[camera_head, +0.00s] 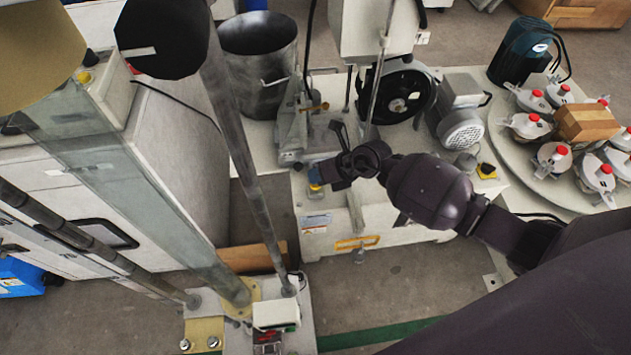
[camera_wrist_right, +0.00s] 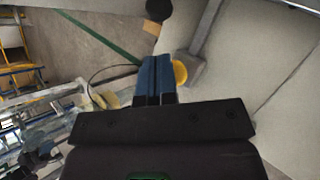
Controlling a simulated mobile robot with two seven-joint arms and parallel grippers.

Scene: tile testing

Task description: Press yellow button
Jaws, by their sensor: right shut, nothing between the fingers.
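A round yellow button (camera_wrist_right: 180,72) sits on a small grey box in the right wrist view, just right of my blue fingertips. My right gripper (camera_wrist_right: 155,78) is shut and empty, with its two fingers together. In the head view the right gripper (camera_head: 319,178) is at the front edge of the white machine table. A small yellow patch (camera_head: 315,187) shows right at its fingertips, mostly covered by them. I cannot tell whether the fingers touch the button. My left gripper is not in view.
A motor (camera_head: 462,128) and a round table with several red-capped containers (camera_head: 553,157) stand at the right. A metal bucket (camera_head: 259,62) is behind.

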